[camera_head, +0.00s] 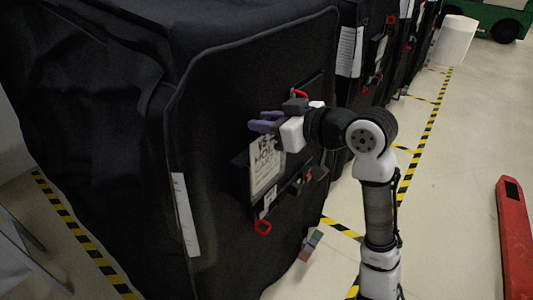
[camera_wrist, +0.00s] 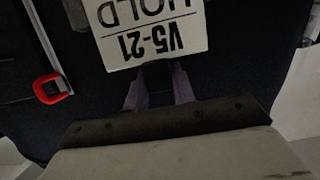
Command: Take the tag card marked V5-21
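The tag card (camera_head: 267,165) is a white plate with black print, hanging on the front of the black covered cart. In the wrist view the card (camera_wrist: 150,28) appears upside down and reads V5-21 and HOLD, partly cut off by the top of the picture. My gripper (camera_head: 262,121) is at the card's upper edge. In the wrist view its two purple fingers (camera_wrist: 158,82) stand apart at that edge, with a dark piece showing between them. I cannot tell whether they touch that piece. The card is not seen between the fingers.
The black cart cover (camera_head: 215,130) fills the left. A red clip (camera_head: 263,227) hangs below the card; a red-ended strap (camera_wrist: 52,87) shows left in the wrist view. A white paper strip (camera_head: 186,214) is on the cover. Floor is open at right, near a red object (camera_head: 514,240).

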